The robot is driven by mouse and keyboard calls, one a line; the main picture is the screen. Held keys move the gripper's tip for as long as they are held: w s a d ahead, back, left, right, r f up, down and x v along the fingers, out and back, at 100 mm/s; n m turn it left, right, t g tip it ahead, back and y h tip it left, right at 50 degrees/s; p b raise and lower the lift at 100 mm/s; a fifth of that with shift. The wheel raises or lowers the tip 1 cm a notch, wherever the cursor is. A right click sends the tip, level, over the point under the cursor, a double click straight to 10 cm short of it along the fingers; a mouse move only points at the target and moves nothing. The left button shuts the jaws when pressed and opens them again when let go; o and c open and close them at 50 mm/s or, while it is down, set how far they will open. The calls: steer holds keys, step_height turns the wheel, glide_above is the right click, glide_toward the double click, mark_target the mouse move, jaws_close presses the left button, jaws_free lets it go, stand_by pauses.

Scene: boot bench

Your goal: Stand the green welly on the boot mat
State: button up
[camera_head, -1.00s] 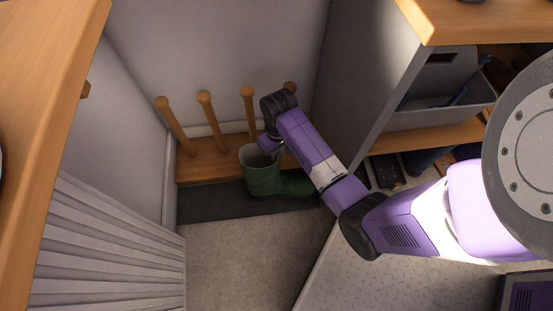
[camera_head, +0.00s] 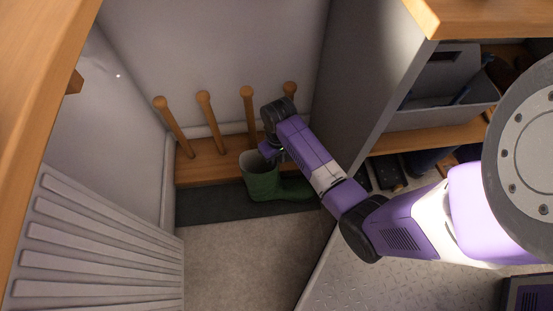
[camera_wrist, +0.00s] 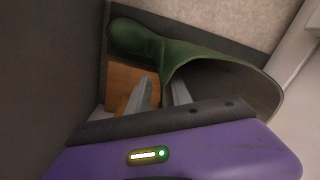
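The green welly (camera_head: 264,182) stands upright on the dark boot mat (camera_head: 215,205) in the head view, its toe pointing right. In the wrist view the welly (camera_wrist: 185,50) shows its open top at the right and its foot at the upper left. My gripper (camera_head: 272,155) is at the top rim of the welly. In the wrist view my gripper (camera_wrist: 162,90) has its two grey fingers apart, one on each side of the welly's rim wall, one inside the shaft. The fingers do not look pressed on the wall. The sole is hidden in the wrist view.
A wooden rack with upright pegs (camera_head: 204,120) stands behind the mat against the wall. A grey cabinet side (camera_head: 360,80) and shelves are at the right. A ribbed radiator (camera_head: 90,245) is at the left. The carpet (camera_head: 235,260) in front is clear.

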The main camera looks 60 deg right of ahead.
step_height(320, 180, up, 12)
steer(key=p, duration=0.5)
steer(key=shift+d+r, duration=0.15)
steer(key=s+a+t, duration=0.3)
steer(key=a+t, duration=0.4)
steer(key=a, duration=1.2)
steer(key=s+r+n+t, duration=0.1)
steer(key=s+r+t, duration=0.1)
steer(key=s+r, duration=0.3)
steer(key=s+r+n+t, duration=0.2)
steer(key=s+r, duration=0.3)
steer(key=r, duration=0.6)
steer(key=s+r+n+t, duration=0.1)
steer(key=s+r+t, duration=0.2)
steer(key=s+r, duration=0.2)
step_height(320, 180, up, 3)
steer(key=shift+s+r+n+t, duration=0.1)
steer(key=shift+s+n+t, duration=0.2)
steer(key=shift+t, duration=0.1)
steer(key=shift+r, duration=0.1)
